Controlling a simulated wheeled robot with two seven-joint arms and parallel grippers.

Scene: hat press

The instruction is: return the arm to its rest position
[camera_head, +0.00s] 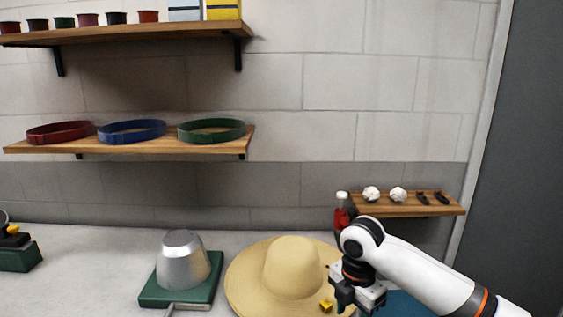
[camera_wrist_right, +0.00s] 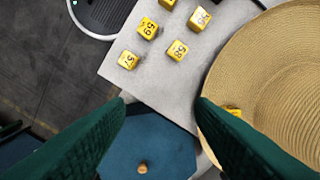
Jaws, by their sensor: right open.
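My right arm comes in from the right in the head view. Its gripper (camera_head: 357,299) hangs low over the right side of the straw hat (camera_head: 290,262). In the right wrist view the two green fingers of my right gripper (camera_wrist_right: 162,108) are spread apart with nothing between them. The hat (camera_wrist_right: 265,75) fills the right of that view, partly hidden by a finger. A yellow block (camera_head: 326,305) shows at the hat's brim, close to the gripper. My left gripper is not in view.
A metal hat form (camera_head: 183,262) on a green base (camera_head: 210,290) stands left of the hat. Several yellow numbered blocks (camera_wrist_right: 178,50) lie on the grey counter (camera_wrist_right: 165,75). A blue panel (camera_wrist_right: 150,140) is below the fingers. A small wall shelf (camera_head: 400,208) is behind the arm.

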